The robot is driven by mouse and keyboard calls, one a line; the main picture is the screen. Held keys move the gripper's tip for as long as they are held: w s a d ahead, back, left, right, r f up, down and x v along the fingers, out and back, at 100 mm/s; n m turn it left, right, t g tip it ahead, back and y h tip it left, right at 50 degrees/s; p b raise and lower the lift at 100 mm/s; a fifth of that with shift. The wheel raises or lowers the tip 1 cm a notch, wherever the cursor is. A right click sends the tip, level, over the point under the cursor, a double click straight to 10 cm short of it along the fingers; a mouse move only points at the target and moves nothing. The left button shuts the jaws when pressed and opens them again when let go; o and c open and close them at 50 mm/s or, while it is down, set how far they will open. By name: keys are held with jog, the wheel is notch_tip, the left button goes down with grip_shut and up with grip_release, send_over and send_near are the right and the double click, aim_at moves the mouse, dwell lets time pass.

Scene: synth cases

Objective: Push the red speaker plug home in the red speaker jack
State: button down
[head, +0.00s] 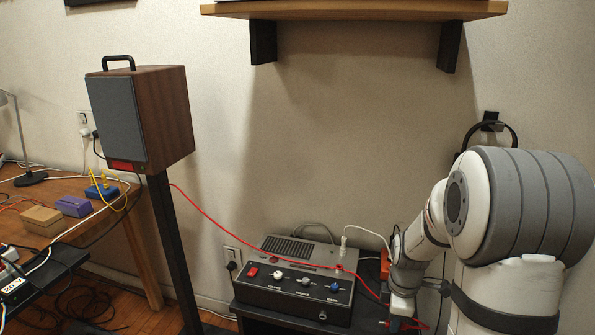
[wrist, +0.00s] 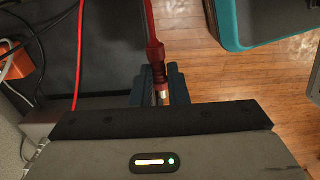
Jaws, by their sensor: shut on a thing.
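In the wrist view my gripper (wrist: 162,78) is shut on the red speaker plug (wrist: 155,55). Its dark fingers stand on both sides of the plug, and a bright metal tip (wrist: 163,96) points toward the palm. The red cable runs away from the plug's far end. In the head view my gripper (head: 394,322) is low, right of the grey amplifier (head: 295,296) and apart from it. A small red fitting (head: 340,267) shows on the amplifier's top right; I cannot tell whether it is the red jack. No jack shows in the wrist view.
A white plug (head: 343,241) with a white cable stands upright at the amplifier's back right. A red cable (head: 225,230) hangs from the wooden speaker (head: 150,115) across the amplifier. An orange object (wrist: 18,66) lies left in the wrist view. A shelf (head: 355,10) overhangs above.

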jog(key=w+a+r+m+p, duration=0.4)
jog(key=a+m+p, duration=0.4)
jog(key=m+p, duration=0.6)
jog(key=shift+w+a+r+m+p, duration=0.15)
jog(key=shift+w+m+p, duration=0.2)
jog(key=shift+m, duration=0.05)
